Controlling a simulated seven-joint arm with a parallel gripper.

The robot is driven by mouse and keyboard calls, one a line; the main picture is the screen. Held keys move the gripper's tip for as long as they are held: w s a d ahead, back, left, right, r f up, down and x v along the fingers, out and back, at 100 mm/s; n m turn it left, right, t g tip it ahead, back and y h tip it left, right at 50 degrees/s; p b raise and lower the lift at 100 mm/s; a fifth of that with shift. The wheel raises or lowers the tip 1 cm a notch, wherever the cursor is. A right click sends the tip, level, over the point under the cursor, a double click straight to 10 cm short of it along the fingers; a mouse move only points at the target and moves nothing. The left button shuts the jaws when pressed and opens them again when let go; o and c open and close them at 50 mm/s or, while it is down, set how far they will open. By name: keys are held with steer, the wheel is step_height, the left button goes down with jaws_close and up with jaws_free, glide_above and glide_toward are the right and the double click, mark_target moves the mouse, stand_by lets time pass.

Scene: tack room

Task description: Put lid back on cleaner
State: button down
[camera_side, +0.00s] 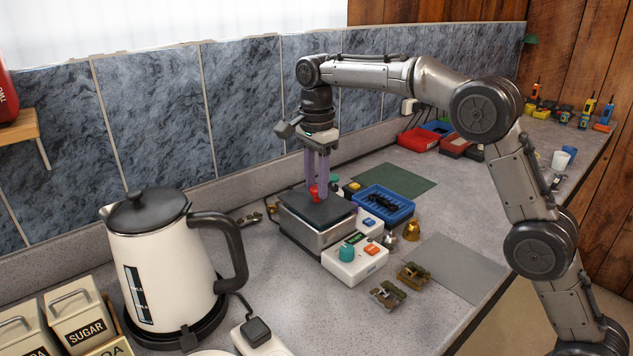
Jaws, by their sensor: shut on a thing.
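My gripper (316,182) points straight down with long purple fingers. It is shut on a small red piece (313,193), which could be the lid, though it is too small to be sure. The red piece is just above or touching the dark top plate (325,211) of a box-like scale; I cannot tell which. I cannot pick out a container that is clearly the cleaner. A small teal-topped item (335,181) stands just behind the fingers, partly hidden.
A white box with a teal knob (347,252) and a blue tray (384,205) holding dark items stand right of the scale. A brass bell-shaped item (411,231) and metal parts (388,294) lie nearby. A white kettle (160,262) stands front left. The grey mat (455,268) is clear.

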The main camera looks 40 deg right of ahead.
mark_target(316, 187)
steer(key=shift+f, duration=0.55)
steer(key=c, duration=0.8)
jaws_free()
steer(key=shift+c, duration=0.2)
steer(key=shift+w+r, duration=0.1)
steer(key=shift+r, duration=5.35)
